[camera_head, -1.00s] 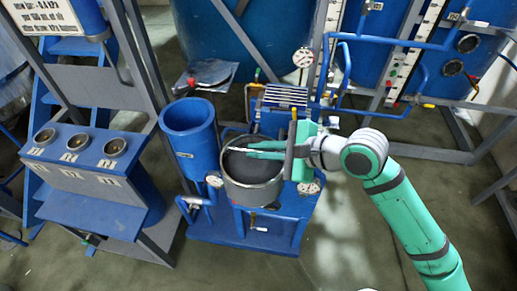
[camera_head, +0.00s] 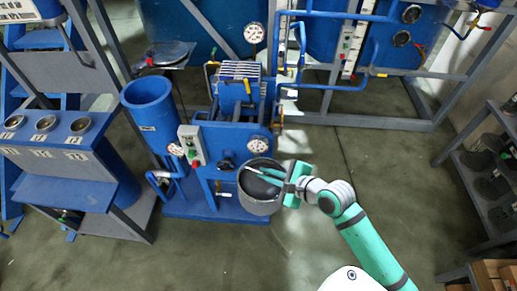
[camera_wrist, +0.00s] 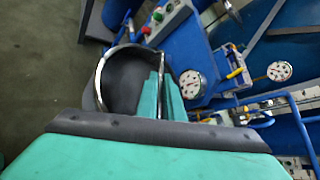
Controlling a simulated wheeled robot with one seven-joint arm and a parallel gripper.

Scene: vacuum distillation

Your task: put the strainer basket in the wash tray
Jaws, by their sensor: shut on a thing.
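The strainer basket, a dark grey round pot with a light metal rim (camera_head: 259,208), hangs in the air in front of the blue pump unit's right side in the head view. My gripper (camera_head: 268,178) reaches over its rim from the right and is shut on it. In the wrist view the basket (camera_wrist: 122,82) shows its dark inside and a shiny curved rim or handle beside my green fingers (camera_wrist: 160,97). I cannot make out a wash tray for certain in either view.
The blue pump unit (camera_head: 228,135) with gauges and a blue cylinder (camera_head: 150,110) stands just behind the basket. A blue stand with three round cups (camera_head: 60,150) is at left. A grey shelf rack (camera_head: 485,180) and a cardboard box (camera_head: 495,275) are at right. Open floor (camera_head: 385,165) lies between.

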